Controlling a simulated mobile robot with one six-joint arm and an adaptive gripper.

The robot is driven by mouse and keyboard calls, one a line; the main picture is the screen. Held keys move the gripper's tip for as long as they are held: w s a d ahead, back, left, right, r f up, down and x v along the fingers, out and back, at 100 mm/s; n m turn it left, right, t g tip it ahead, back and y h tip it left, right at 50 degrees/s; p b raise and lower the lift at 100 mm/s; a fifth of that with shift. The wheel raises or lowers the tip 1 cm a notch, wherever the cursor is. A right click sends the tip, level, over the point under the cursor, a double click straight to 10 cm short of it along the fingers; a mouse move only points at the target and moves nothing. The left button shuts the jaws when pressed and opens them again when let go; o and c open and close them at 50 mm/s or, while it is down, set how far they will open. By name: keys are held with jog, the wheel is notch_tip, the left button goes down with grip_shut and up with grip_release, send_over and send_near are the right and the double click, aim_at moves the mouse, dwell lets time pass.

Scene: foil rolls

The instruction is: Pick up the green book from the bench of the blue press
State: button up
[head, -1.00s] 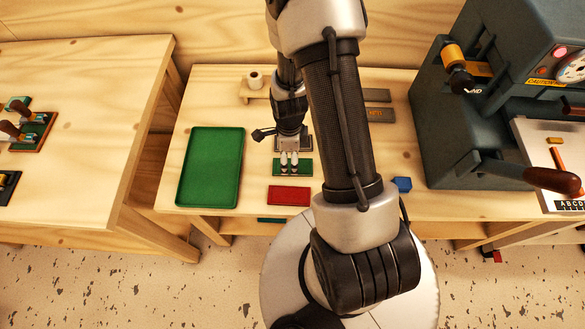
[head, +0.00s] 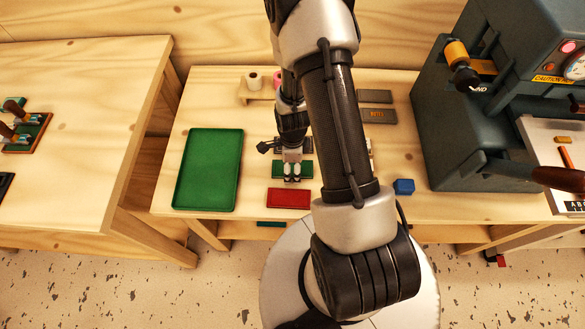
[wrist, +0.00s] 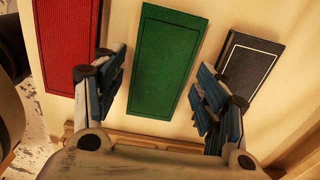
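The green book (head: 278,168) lies flat on the wooden bench, behind the red book, in the head view. In the wrist view the green book (wrist: 168,60) is upper centre, with a dark border line. My gripper (head: 292,178) is over the green book in the head view. In the wrist view my gripper (wrist: 163,88) is open, one finger on each side of the green book, with nothing held. I cannot tell its exact height above the bench. The blue press (head: 460,140) stands at the bench's right end.
A red book (head: 289,197) lies in front, and a dark book (wrist: 248,70) lies to the right in the wrist view. A green tray (head: 236,165) is at left, a blue block (head: 404,187) at right. Dark slabs (head: 376,116) and a roll stand (head: 244,93) are behind.

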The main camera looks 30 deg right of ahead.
jog(key=c, duration=0.9)
jog(key=shift+o, duration=0.2)
jog(key=shift+r, duration=0.1)
